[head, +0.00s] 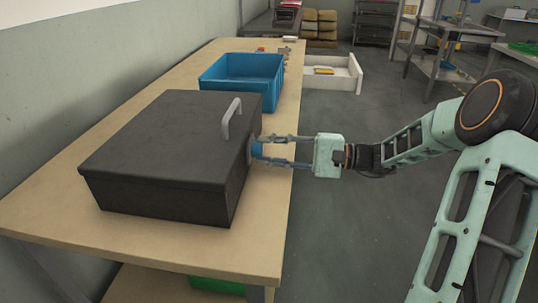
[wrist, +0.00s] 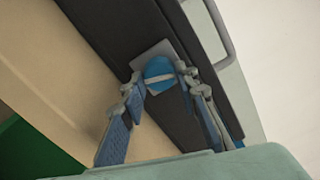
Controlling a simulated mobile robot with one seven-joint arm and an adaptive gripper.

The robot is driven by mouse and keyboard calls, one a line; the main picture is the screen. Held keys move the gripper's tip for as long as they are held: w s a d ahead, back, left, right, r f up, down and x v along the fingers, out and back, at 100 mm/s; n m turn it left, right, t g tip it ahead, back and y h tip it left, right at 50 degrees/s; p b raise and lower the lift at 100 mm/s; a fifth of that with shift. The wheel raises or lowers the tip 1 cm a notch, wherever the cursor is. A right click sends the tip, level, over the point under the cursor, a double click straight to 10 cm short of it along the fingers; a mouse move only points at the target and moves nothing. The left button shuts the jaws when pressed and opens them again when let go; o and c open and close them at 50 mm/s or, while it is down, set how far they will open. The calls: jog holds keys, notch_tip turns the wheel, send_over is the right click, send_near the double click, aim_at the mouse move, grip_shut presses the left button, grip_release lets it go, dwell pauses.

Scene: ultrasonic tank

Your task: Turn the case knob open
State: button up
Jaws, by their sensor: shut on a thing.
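The dark grey case (head: 160,150) sits closed on the wooden table, with a grey handle (head: 231,119) on its lid. Its blue round knob (head: 256,149) is on the case's right side, facing my arm. In the wrist view the knob (wrist: 159,75) has a pale bar across it and sits on a grey plate (wrist: 150,54). My gripper (head: 262,150) reaches in from the right, its fingertips at the knob. In the wrist view my gripper (wrist: 162,88) has one finger on each side of the knob, shut on it. The exact contact points are partly hidden.
A blue bin (head: 243,78) stands behind the case on the table (head: 120,243). A white open drawer or tray (head: 345,77) juts out beyond the table's right edge. A green container (head: 217,286) is below the tabletop.

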jog(key=shift+n+b, duration=0.85)
jog(key=shift+n, duration=0.85)
jog(key=o, duration=1.1)
jog(key=shift+o, duration=0.2)
jog(key=shift+d, duration=0.1)
jog(key=s+d, duration=0.2)
jog(key=d, duration=0.9)
jog(key=shift+s+d, duration=0.15)
jog(key=shift+d, duration=0.2)
